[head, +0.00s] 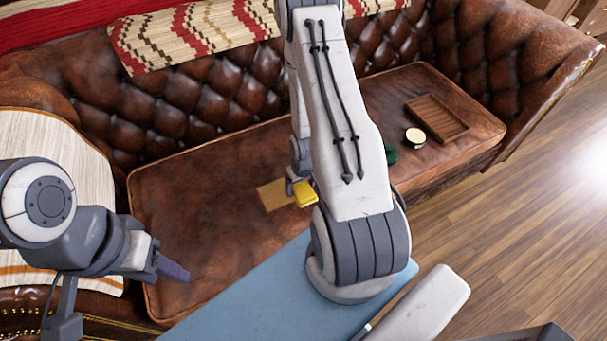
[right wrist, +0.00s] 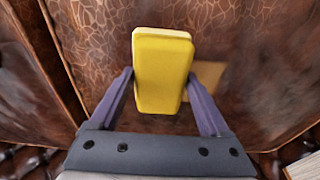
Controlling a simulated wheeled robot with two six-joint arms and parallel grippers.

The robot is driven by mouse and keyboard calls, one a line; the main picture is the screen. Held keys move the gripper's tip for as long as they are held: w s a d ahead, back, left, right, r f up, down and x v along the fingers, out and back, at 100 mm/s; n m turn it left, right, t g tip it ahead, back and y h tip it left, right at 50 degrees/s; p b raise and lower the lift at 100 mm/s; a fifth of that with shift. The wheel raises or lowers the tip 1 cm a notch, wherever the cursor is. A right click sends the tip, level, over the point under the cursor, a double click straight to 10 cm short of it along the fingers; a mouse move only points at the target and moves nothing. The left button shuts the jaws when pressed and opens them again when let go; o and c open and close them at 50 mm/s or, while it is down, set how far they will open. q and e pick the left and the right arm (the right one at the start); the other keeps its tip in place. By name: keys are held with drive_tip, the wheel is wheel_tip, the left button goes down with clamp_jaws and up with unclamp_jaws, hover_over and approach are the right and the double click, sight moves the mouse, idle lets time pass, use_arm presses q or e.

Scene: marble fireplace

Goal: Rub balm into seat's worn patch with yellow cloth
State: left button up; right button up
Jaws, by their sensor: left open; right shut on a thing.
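The yellow cloth (head: 306,194) is a folded pad with a pale edge, held between the fingers of my right gripper (head: 299,184). It also shows in the right wrist view (right wrist: 162,75), between both fingers. The worn patch (head: 272,195) is a tan rectangle on the brown leather seat (head: 200,200). The cloth is at the patch's right end in the head view and partly covers the patch (right wrist: 210,73) in the wrist view. I cannot tell whether it touches the leather. A round tin with pale contents (head: 415,136) stands on the seat. My left gripper (head: 174,268) is open and empty.
A brown wooden tray (head: 437,118) lies on the seat's right part. A dark green round thing (head: 391,153) is partly hidden by my right arm. A patterned blanket (head: 190,35) hangs over the tufted backrest. A cream throw (head: 50,150) covers the left armrest.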

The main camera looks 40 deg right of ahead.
drive_tip(key=shift+r+p, duration=1.35)
drive_tip(key=shift+r, duration=0.5)
drive_tip(key=shift+r, duration=0.1)
